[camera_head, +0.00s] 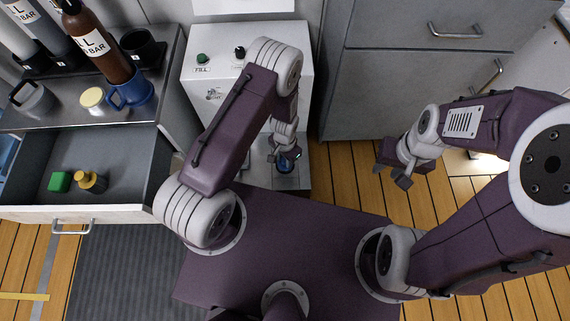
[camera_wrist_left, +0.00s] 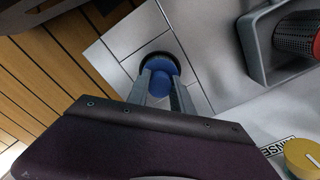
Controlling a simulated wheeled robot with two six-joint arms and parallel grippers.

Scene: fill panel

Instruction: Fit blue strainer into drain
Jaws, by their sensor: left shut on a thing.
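The blue strainer (camera_wrist_left: 161,80) is between the fingers of my left gripper (camera_wrist_left: 162,93) in the left wrist view. In the head view the strainer (camera_head: 284,165) shows low at the front of the white panel, partly hidden by my left gripper (camera_head: 287,157). The drain (camera_wrist_left: 158,58) is a dark round opening in a pale grey surface. The strainer overlaps its near part; I cannot tell whether it is in the opening or just above it. My right gripper (camera_head: 393,176) is open and empty over the wooden floor.
The white panel (camera_head: 222,105) carries knobs. An open drawer (camera_head: 120,185) at left holds a green block (camera_head: 60,181) and a yellow-brown piece (camera_head: 91,182). Bottles and a blue mug (camera_head: 131,92) stand above it. A grey holder (camera_wrist_left: 254,62) with a mesh cylinder (camera_wrist_left: 293,34) is beside the drain.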

